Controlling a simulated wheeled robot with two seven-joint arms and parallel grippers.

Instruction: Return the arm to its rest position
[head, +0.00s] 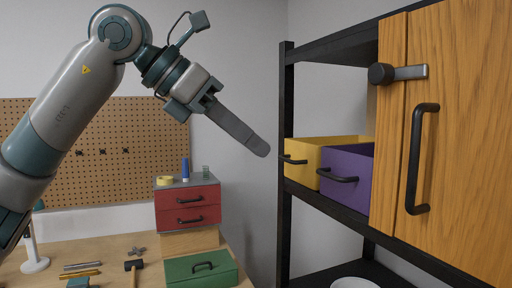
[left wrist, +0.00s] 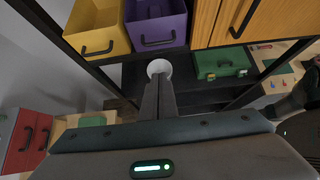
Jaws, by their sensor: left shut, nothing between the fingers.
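My left gripper (head: 262,150) is raised in front of the shelf in the head view, its arm coming in from the left. Its fingers are together with nothing between them, and they point right and slightly down. In the left wrist view the closed fingers (left wrist: 158,82) extend forward, overlapping a white round item (left wrist: 159,67) beyond them. The gripper appears clear of the bins and the shelf. My right gripper is not clearly seen in the head view.
A black shelf (head: 286,180) holds a yellow bin (head: 340,141) and a purple bin (head: 360,165), beside a wooden cabinet door (head: 465,130). A red drawer unit (head: 190,205), green box (head: 200,270) and hammer (head: 133,266) are on the workbench at lower left. A pegboard (head: 110,175) stands behind.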

